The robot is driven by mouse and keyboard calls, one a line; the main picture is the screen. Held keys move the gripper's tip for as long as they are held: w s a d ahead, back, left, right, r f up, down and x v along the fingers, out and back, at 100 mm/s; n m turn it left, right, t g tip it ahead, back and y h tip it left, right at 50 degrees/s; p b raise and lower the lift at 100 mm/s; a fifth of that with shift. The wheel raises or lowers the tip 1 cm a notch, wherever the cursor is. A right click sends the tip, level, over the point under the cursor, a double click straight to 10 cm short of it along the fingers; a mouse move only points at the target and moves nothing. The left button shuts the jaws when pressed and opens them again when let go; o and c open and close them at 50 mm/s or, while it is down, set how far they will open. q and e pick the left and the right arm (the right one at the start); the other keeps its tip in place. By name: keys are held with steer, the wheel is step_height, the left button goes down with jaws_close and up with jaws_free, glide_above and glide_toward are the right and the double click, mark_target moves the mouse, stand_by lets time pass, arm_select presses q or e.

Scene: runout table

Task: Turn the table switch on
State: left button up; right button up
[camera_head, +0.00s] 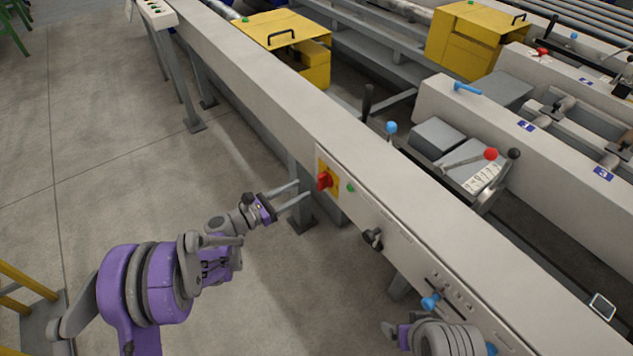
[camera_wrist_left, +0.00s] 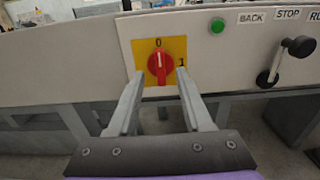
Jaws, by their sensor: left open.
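The table switch (camera_head: 324,181) is a red rotary knob on a yellow plate, set on the side of the long grey runout table (camera_head: 250,85). In the left wrist view the red knob (camera_wrist_left: 160,62) has its handle upright, with its white mark toward the "0" at the top; a "1" is at the right of the plate. My left gripper (camera_head: 296,192) is open and empty, its two fingers pointing at the knob from just in front, one to each side below it in the wrist view (camera_wrist_left: 160,105). My right gripper is not clearly visible; part of my right arm shows at the bottom.
A green button (camera_wrist_left: 217,25) sits right of the switch, then labels "BACK" and "STOP" and a black-knobbed lever (camera_wrist_left: 285,60). A blue-handled control (camera_head: 430,302) is further along the table side.

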mark_target(318, 180)
arm_select(q)
steer(key=x, duration=0.7)
jaws_close()
